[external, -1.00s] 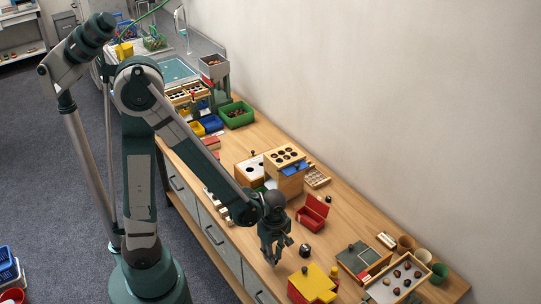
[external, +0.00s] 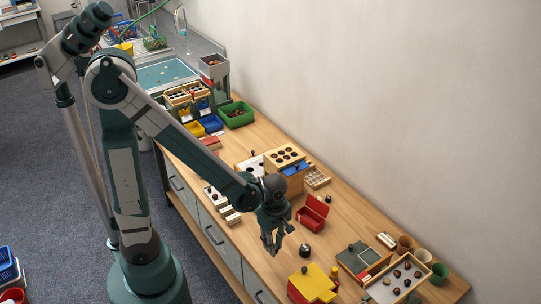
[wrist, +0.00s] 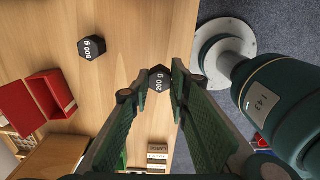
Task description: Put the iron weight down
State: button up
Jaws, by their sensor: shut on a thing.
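My gripper (external: 270,248) is over the front part of the wooden bench. In the wrist view its fingertips (wrist: 157,88) are shut on a dark hexagonal iron weight (wrist: 159,78) marked 200 g. The weight's top faces the camera. I cannot tell its exact height above the bench, and it is hard to make out in the external view. A second dark weight (wrist: 91,47), marked 500 g, stands on the bench apart from my gripper; it also shows right of my gripper in the external view (external: 305,250).
An open red box (external: 311,213) stands behind the 500 g weight. A yellow box (external: 312,284), a grey-topped wooden box (external: 358,256) and a chestnut tray (external: 372,289) are at the right. Wooden boxes (external: 291,184) stand farther back. Bare bench top (wrist: 128,30) surrounds the weights.

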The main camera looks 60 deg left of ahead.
dwell(0.4)
jog(key=w+a+p, duration=0.1)
jog(key=w+a, duration=0.1)
jog(key=w, duration=1.9)
jog(key=w+a, duration=0.2)
jog(key=w, duration=1.9)
jog(key=shift+r+m+p, duration=0.15)
jog(key=shift+m+p, duration=0.15)
jog(key=shift+p, duration=0.05)
jog(key=shift+f+b, duration=0.65)
jog(key=shift+f, duration=2.5)
jog(key=shift+f, duration=0.1)
jog(key=shift+f+b, duration=0.4)
jog(key=shift+f, duration=1.35)
jog(key=shift+f, duration=0.15)
